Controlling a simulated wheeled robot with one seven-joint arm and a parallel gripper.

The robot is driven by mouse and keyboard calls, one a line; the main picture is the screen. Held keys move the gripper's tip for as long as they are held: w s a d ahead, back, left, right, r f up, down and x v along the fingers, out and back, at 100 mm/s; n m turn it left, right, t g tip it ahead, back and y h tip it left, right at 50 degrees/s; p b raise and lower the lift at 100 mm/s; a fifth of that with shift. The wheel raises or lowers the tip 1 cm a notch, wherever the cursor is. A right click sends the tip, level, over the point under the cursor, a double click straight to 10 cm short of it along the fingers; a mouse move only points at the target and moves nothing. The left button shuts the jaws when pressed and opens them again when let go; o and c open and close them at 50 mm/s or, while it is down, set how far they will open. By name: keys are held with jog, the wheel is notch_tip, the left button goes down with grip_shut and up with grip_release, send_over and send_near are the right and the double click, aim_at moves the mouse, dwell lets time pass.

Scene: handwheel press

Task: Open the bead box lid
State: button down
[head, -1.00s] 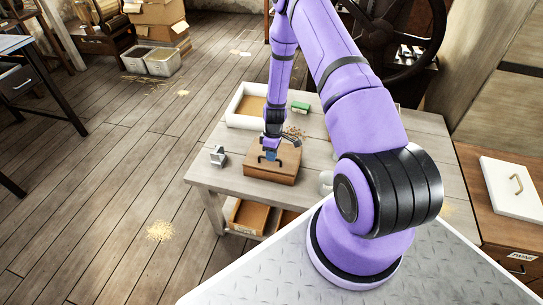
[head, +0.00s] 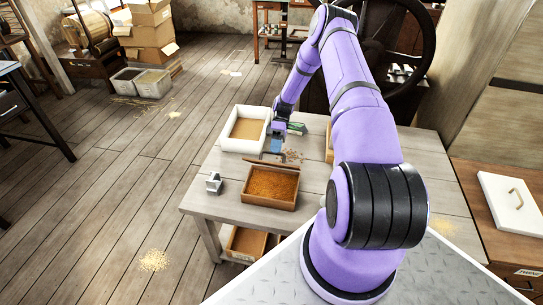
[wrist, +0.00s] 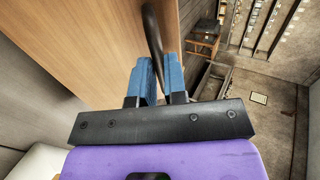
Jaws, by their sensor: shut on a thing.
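The bead box (head: 269,204) stands on the grey table, open at the top, with orange-brown beads (head: 270,183) in plain view. Its wooden lid (head: 262,162) is swung up at the far edge and shows as a thin strip. In the wrist view the lid's wooden face (wrist: 105,35) fills the upper left, with a dark curved handle (wrist: 152,32) on it. My gripper (wrist: 160,82) has its blue fingers shut on this handle. In the head view my gripper (head: 277,145) is just behind the raised lid.
A white tray (head: 227,141) with tan contents stands behind left of the box. A green block (head: 296,128) and loose beads (head: 293,156) lie behind it. A small grey metal piece (head: 213,183) stands at the left table edge. A dark handwheel (head: 425,55) stands behind my arm.

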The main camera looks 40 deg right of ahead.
jog(key=w+d+f, duration=0.1)
jog(key=w+d, duration=0.5)
jog(key=d, duration=0.2)
jog(key=shift+w+d+f, duration=0.15)
jog(key=shift+d+f, duration=0.15)
dwell(0.4)
jog(key=c, duration=1.2)
grip_release()
jog(key=shift+w+f, duration=0.1)
jog(key=shift+f, duration=0.05)
jog(key=shift+o, duration=0.2)
jog(key=shift+r, duration=0.2)
jog(key=shift+w, duration=0.15)
jog(key=v, duration=1)
jog(key=shift+d+r, duration=0.25)
jog(key=shift+r, duration=0.05)
jog(key=shift+w, duration=0.15)
